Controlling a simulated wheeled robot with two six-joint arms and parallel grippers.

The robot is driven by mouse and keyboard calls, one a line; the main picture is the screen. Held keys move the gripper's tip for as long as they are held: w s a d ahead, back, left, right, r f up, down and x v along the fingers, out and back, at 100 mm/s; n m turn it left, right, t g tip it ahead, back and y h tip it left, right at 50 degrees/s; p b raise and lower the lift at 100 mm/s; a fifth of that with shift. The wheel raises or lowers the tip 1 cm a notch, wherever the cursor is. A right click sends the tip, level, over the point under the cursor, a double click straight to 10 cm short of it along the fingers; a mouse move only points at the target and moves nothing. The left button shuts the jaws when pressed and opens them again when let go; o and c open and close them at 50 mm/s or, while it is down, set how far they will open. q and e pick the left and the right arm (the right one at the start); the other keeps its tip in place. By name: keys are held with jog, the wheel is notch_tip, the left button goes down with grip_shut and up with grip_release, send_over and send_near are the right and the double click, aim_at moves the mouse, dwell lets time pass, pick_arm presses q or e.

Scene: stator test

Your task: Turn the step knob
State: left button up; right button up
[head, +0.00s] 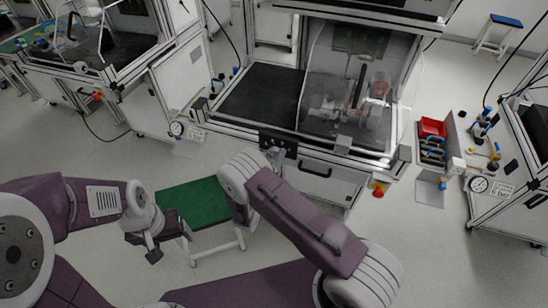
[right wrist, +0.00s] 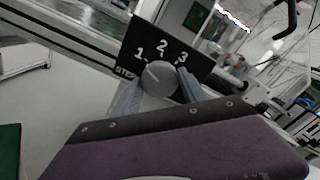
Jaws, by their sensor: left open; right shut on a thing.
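The step knob (right wrist: 158,78) is a round grey dial on a black panel (right wrist: 190,32) marked 1, 2 and 3, with a partly hidden label to its left. A light line on the knob points to the upper left, roughly toward the 1. My right gripper (right wrist: 158,90) has one finger on each side of the knob and is shut on it. In the head view my right gripper (head: 276,156) is at the black panel on the front of the middle test station; the knob is too small to make out there. My left gripper (head: 168,246) is open and empty beside the green-topped stool.
A green-topped stool (head: 198,203) stands between my arms. The middle station (head: 250,95) has a clear cover, a drawer handle (head: 315,170) and a red emergency button (head: 378,191). A red bin (head: 432,127) is at right.

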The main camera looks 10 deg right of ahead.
dwell(0.4)
jog(key=o, duration=1.4)
jog(key=v, duration=0.9)
jog(key=shift+a+b, duration=0.1)
jog(key=shift+b, duration=0.25)
